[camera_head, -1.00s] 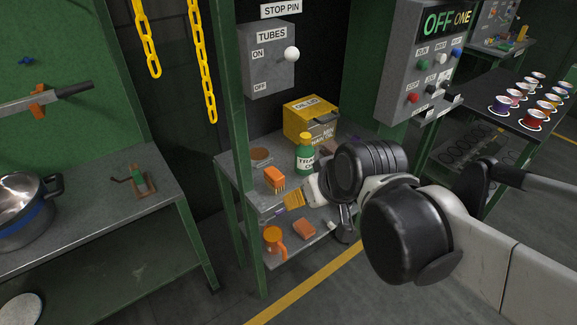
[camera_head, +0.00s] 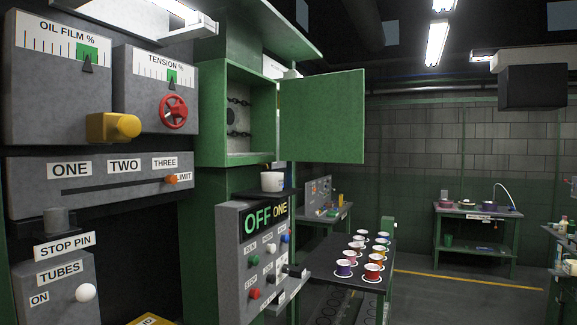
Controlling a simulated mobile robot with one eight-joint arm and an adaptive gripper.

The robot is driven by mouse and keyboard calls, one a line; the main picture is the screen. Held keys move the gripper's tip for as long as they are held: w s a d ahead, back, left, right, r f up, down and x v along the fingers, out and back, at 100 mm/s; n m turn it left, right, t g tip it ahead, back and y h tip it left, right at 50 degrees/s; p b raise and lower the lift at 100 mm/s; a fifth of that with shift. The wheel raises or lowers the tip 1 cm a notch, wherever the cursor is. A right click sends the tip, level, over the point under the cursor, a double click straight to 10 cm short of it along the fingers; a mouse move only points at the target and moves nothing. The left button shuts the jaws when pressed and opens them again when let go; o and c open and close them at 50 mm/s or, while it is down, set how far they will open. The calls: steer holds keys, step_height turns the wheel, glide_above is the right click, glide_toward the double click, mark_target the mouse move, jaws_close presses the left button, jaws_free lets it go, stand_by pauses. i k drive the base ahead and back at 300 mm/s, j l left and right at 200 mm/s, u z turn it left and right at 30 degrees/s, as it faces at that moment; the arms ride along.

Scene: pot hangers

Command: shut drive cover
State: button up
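A green panel door (camera_head: 323,116) stands swung open to the right of a green box (camera_head: 207,112); it looks like the drive cover. The box's front is open, and dark chain and a dark round part show inside it. The door's outer free edge is at its right, well clear of the box. My gripper and arm are not in view now.
The control box with the OFF ONE display (camera_head: 262,255) sits below the green box. A white cup (camera_head: 272,181) stands just under the opening. A dark table (camera_head: 325,262) with several coloured cups is at right. Gauges and a red wheel (camera_head: 173,111) are at left.

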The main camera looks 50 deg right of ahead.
mark_target(322, 118)
steer(key=i+l+u, duration=0.2)
steer(key=l, duration=0.5)
steer(key=l+u, duration=0.15)
steer(key=l, duration=0.5)
steer(key=l+u, duration=0.2)
steer(key=l, duration=0.5)
steer(key=k+l+u, duration=0.2)
steer(key=l, duration=0.5)
steer(key=l+u, duration=0.15)
steer(key=l, duration=0.55)
steer(key=k+l+u, duration=0.2)
steer(key=l, duration=0.5)
steer(key=l+u, duration=0.2)
steer(key=l, duration=0.45)
steer(key=k+l+u, duration=0.2)
steer(key=l, duration=0.4)
steer(key=k+l, duration=0.05)
